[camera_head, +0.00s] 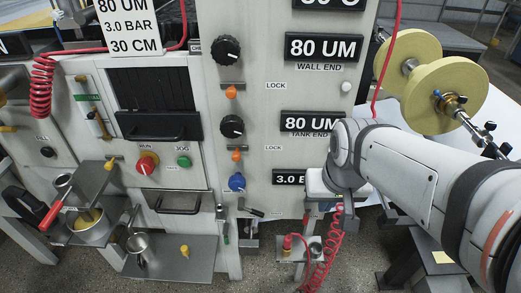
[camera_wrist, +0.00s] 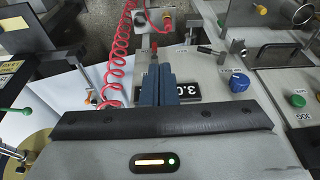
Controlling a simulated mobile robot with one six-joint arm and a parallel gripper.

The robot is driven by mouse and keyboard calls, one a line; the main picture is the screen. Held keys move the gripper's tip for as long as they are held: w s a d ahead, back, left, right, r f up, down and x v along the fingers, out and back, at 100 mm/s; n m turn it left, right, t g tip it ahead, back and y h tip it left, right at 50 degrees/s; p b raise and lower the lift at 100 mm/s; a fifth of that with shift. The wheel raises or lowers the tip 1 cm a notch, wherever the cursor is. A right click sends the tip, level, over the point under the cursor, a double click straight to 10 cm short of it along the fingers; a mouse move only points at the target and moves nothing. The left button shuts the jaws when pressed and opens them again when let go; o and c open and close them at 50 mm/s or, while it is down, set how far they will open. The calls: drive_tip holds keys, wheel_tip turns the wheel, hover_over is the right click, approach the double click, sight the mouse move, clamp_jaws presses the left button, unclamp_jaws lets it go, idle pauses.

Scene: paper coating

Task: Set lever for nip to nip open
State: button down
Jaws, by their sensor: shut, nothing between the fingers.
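My gripper shows in the wrist view (camera_wrist: 159,72) with its blue-grey fingers together and nothing between them. In the head view the arm comes in from the right, and its white wrist end hides part of the panel and the fingertips. A small red handle (camera_wrist: 153,57) shows just beyond the fingertips in the wrist view; I cannot tell whether they touch. A short dark lever (camera_head: 251,210) sits below the blue knob (camera_head: 237,182) in the head view. It also shows in the wrist view (camera_wrist: 209,50). I cannot read which lever is for the nip.
A coiled red hose (camera_wrist: 119,55) hangs close to my gripper. The 3.0 bar display (camera_head: 289,177) is beside the wrist. A small shelf with a red-topped fitting (camera_head: 287,242) stands below. A yellow roll (camera_head: 446,95) is at the right, and a red emergency button (camera_head: 147,164) at the left.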

drive_tip(key=w+a+f+t+b, duration=0.1)
drive_tip(key=w+a+f+b, duration=0.4)
drive_tip(key=w+f, duration=0.1)
drive_tip(key=w+a+f+m+y+b, duration=0.1)
drive_tip(key=w+a+f+b, duration=0.3)
drive_tip(key=w+f+b, duration=0.2)
drive_tip(key=shift+w+a+f+t, duration=0.4)
drive_tip(key=shift+w+f, duration=0.3)
drive_tip(key=shift+f, duration=0.1)
drive_tip(key=b, duration=0.3)
approach(259, 212)
drive_tip(key=d+x, duration=0.1)
drive_tip(key=x, duration=0.5)
drive_tip(key=shift+w+a+f+y+b, duration=0.15)
drive_tip(key=shift+w+a+y+b, duration=0.05)
drive_tip(key=shift+a+y+b, duration=0.15)
drive_tip(key=shift+d, duration=0.1)
drive_tip(key=shift+f, duration=0.1)
